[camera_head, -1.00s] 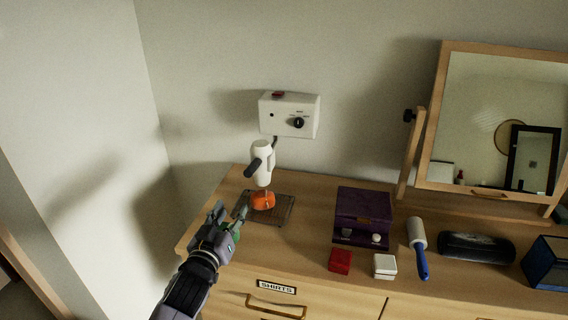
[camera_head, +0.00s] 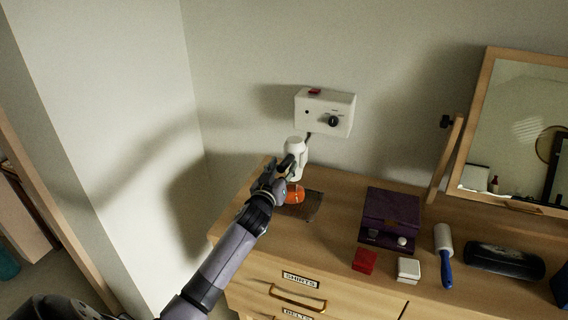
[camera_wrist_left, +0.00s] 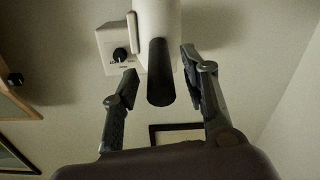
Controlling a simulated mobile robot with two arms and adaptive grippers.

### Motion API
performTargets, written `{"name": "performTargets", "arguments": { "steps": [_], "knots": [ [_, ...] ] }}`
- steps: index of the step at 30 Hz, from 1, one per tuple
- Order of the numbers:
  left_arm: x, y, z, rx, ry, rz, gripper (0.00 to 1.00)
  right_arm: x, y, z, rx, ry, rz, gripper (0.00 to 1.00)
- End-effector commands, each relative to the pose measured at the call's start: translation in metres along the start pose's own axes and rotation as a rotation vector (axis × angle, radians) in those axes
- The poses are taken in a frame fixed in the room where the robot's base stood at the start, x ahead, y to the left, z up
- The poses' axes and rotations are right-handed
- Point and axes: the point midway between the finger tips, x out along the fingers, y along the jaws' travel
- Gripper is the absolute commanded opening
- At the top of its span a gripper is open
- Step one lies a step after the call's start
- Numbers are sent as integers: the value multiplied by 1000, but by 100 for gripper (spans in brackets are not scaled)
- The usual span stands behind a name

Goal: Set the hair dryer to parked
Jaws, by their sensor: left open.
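The white hair dryer (camera_head: 294,146) hangs below a white wall box (camera_head: 325,112) with a black knob. An orange part (camera_head: 294,194) sits under it, above a dark wire rack (camera_head: 313,208) on the dresser. My left gripper (camera_head: 284,170) is at the dryer's dark handle and partly hides it. In the left wrist view my open fingers (camera_wrist_left: 159,88) stand on either side of the dark handle (camera_wrist_left: 161,75), with gaps visible on both sides. The dryer's white body shows above it. My right gripper is in neither view.
A purple box (camera_head: 391,208), a red box (camera_head: 364,261), a white box (camera_head: 408,268), a lint roller (camera_head: 444,252) and a dark case (camera_head: 505,259) lie to the right on the dresser. A tilting mirror (camera_head: 515,130) stands behind them.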

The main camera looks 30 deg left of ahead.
Motion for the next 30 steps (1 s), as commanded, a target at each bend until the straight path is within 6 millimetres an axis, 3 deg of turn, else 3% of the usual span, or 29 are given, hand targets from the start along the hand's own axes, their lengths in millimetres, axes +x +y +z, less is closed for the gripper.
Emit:
{"name": "performTargets", "arguments": {
  "steps": [6,14,30],
  "knots": [
    [13,0,0,1,0,0,41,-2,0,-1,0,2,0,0],
    [14,0,0,1,0,0,41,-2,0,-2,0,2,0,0],
    [14,0,0,1,0,0,7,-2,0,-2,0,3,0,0]
  ]
}}
